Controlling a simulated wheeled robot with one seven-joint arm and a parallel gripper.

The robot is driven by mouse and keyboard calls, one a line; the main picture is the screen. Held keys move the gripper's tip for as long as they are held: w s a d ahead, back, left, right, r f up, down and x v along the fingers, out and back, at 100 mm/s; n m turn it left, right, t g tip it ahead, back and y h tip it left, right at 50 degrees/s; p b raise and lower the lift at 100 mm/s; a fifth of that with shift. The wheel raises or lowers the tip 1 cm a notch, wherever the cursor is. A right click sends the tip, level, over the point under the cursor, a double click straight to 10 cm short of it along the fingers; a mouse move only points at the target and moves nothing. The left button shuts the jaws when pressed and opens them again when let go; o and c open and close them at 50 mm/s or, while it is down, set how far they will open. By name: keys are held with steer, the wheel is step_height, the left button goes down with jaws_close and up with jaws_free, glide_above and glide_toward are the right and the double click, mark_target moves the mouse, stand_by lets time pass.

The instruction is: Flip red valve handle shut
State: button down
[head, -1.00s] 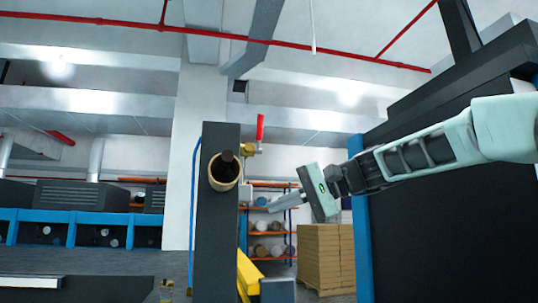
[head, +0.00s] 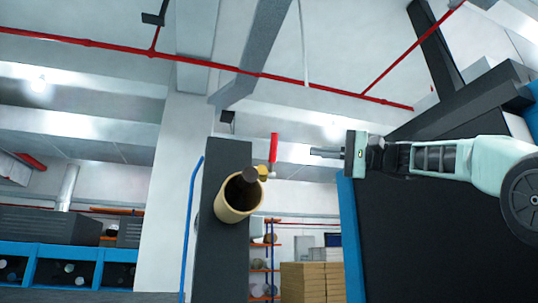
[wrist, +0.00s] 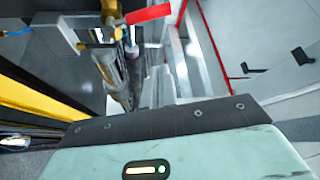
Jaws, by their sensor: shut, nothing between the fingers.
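The red valve handle (head: 273,147) stands upright on a small brass valve (head: 264,171) at the right side of a dark upright column. In the wrist view the red handle (wrist: 148,14) shows at the top, slanting across the picture. My gripper (head: 314,152) is shut and empty. Its fingers point left in the head view, level with the handle and to its right, with a visible gap in the picture. How far apart they are in depth I cannot tell.
The dark column (head: 207,255) carries a tan roll core (head: 238,203) just left of the valve. A large dark machine panel (head: 420,240) stands to the right. Stacked cardboard boxes (head: 303,283) and shelves are behind. The space between gripper and handle looks clear.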

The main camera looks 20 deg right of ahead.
mark_target(273, 153)
steer(key=shift+w+r, duration=0.15)
steer(key=w+a+p, duration=0.1)
steer(key=a+p, duration=0.4)
steer(key=a, duration=0.4)
steer(key=shift+a+r, duration=0.2)
steer(key=shift+a, duration=0.05)
stand_by(0.4)
steer(key=shift+f+b, duration=0.2)
steer(key=shift+b, duration=0.3)
